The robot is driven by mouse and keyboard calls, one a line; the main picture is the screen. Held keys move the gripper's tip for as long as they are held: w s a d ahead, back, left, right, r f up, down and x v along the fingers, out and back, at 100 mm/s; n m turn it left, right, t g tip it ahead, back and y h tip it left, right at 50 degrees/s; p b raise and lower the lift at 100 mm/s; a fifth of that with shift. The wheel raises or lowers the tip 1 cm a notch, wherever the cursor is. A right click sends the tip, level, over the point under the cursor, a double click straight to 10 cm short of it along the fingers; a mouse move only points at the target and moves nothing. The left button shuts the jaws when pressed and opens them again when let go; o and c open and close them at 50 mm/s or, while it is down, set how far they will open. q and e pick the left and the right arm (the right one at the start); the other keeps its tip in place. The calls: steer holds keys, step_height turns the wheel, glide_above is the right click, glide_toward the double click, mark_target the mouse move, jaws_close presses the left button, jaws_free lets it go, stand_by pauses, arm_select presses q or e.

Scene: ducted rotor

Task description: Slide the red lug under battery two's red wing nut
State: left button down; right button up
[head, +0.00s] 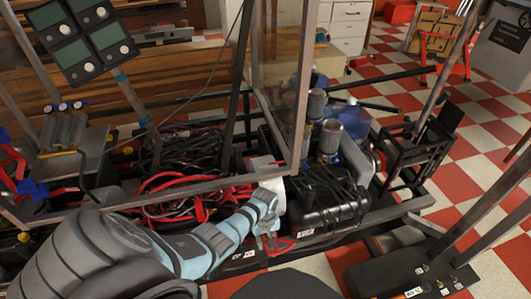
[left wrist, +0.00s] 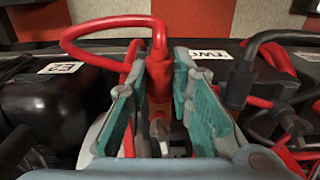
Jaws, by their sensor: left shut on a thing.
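My left gripper (head: 268,229) reaches in low beside the black battery case (head: 328,197) at the front of the frame. In the left wrist view its two teal fingers (left wrist: 164,108) stand on either side of a red lug's boot (left wrist: 159,74) and are shut on it. A red cable loops from the boot's top toward the left. A small metal end shows below the boot, between the fingers. A label reading TWO, upside down (left wrist: 213,54), lies just beyond the right finger. I cannot make out the red wing nut. My right gripper is not in view.
A black boot with a black cable (left wrist: 241,82) stands right of the gripper. Tangled red and black cables (head: 185,188) lie to the left. A clear panel (head: 272,75) and frame posts rise behind. Metal canisters (head: 329,137) stand behind the case.

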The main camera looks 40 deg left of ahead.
arm_select(q)
steer(key=shift+w+a, duration=0.25)
steer(key=shift+a, duration=0.15)
steer(key=c, duration=1.3)
jaws_free()
steer(key=shift+c, duration=0.2)
